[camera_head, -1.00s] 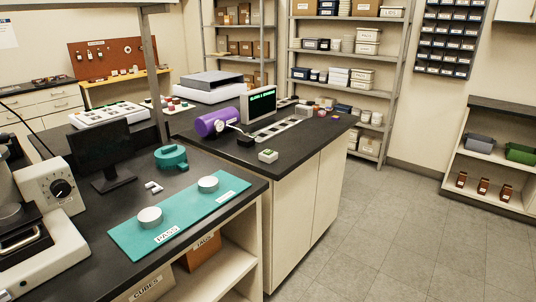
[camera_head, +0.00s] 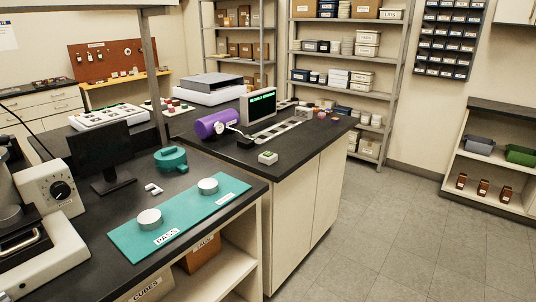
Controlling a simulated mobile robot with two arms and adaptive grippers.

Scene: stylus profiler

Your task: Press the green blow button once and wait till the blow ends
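A small pale box with a green top (camera_head: 267,157), which looks like the blow button, sits near the front edge of the dark counter in the middle of the view. Whether it is pressed is too small to tell. A purple cylinder (camera_head: 212,124) lies behind it to the left, with a round white gauge-like part at its right end. A screen with green text (camera_head: 262,105) stands behind it; the text is too small to read. Neither of my grippers is in view.
The near bench holds a teal mat (camera_head: 180,216) with two white discs, a dark monitor (camera_head: 100,157), a teal round device (camera_head: 171,159) and a white instrument with a dial (camera_head: 50,190). Shelves (camera_head: 346,51) stand at the back. The floor (camera_head: 375,225) at right is clear.

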